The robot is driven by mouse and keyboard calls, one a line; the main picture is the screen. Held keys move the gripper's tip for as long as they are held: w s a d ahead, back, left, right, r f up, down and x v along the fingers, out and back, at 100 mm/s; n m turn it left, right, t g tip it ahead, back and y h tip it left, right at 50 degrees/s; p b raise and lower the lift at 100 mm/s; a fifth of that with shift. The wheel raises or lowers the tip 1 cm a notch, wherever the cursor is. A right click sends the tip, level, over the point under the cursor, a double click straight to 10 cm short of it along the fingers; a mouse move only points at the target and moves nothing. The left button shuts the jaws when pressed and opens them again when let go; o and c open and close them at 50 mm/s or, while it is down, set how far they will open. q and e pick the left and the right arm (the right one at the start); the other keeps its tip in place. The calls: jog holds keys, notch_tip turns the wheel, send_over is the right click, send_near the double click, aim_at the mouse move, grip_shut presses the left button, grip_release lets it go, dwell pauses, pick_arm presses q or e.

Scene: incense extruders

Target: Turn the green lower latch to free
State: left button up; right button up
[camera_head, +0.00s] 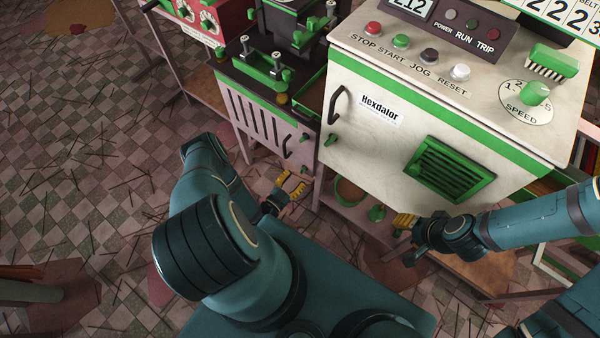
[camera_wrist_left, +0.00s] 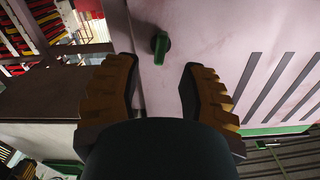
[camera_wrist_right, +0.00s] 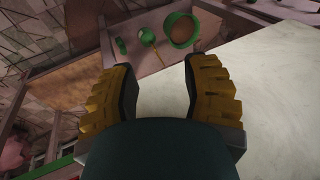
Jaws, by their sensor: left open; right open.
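The green lower latch (camera_wrist_left: 161,46) is a small green tab on the pale pink vented door (camera_wrist_left: 215,40), seen in the left wrist view just beyond and between my finger pads. In the head view this latch (camera_head: 303,168) is a tiny green spot low on the slotted cabinet door. My left gripper (camera_head: 290,186) is open and empty, with yellow ridged pads, just below the latch in the picture; the pads are apart from it. My right gripper (camera_head: 403,220) is open and empty below the white cabinet's green vent.
The white Hexdalor cabinet (camera_head: 370,135) stands right of the slotted one, with a dark handle and another green latch (camera_head: 331,140). Dark sticks litter the tiled floor (camera_head: 80,190).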

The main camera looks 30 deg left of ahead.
pick_arm(q)
jog(key=s, duration=0.7)
jog(key=shift+s+a, duration=0.3)
